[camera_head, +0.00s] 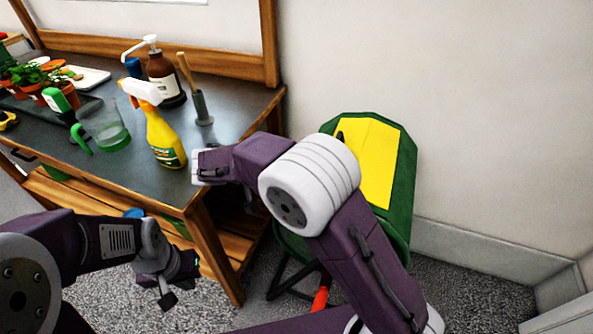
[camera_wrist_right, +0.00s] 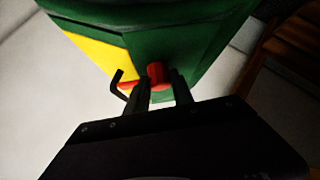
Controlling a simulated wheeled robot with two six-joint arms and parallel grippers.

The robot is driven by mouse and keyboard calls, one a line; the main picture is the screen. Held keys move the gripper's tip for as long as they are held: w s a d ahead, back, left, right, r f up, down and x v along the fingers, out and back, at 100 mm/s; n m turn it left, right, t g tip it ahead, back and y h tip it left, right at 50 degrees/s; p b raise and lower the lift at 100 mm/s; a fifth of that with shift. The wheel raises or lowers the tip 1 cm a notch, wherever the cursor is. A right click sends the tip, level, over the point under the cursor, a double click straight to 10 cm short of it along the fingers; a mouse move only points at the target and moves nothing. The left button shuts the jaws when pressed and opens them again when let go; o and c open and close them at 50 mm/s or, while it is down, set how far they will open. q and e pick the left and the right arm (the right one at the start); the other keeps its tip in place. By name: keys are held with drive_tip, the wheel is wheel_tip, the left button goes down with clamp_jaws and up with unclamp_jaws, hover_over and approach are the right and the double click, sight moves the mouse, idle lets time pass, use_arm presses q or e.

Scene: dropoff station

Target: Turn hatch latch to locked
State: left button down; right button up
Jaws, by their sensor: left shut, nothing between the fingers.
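A green bin-like body with a yellow panel (camera_head: 365,160) stands against the wall in the head view, partly behind my right arm. In the right wrist view its green side (camera_wrist_right: 195,45) and yellow panel (camera_wrist_right: 95,45) fill the top. A red knob with a flat red part, seemingly the latch (camera_wrist_right: 158,74), is just beyond my right fingers. My right gripper (camera_wrist_right: 160,95) has its two fingers apart, one on each side of the knob; contact cannot be told. My left gripper (camera_head: 168,290) is shut and empty, low in front of the workbench.
The workbench (camera_head: 235,115) at left holds a yellow spray bottle (camera_head: 162,138), a brown pump bottle (camera_head: 166,78), a clear jug (camera_head: 103,128) and potted plants (camera_head: 30,80). A black hook (camera_wrist_right: 117,83) stands beside the red knob. A red piece (camera_head: 320,295) shows below the bin.

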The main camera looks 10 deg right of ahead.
drive_tip(key=o, duration=0.4)
drive_tip(key=shift+s, duration=0.15)
drive_tip(key=p+v, duration=0.2)
drive_tip(key=v, duration=0.7)
drive_tip(key=shift+p, duration=0.3)
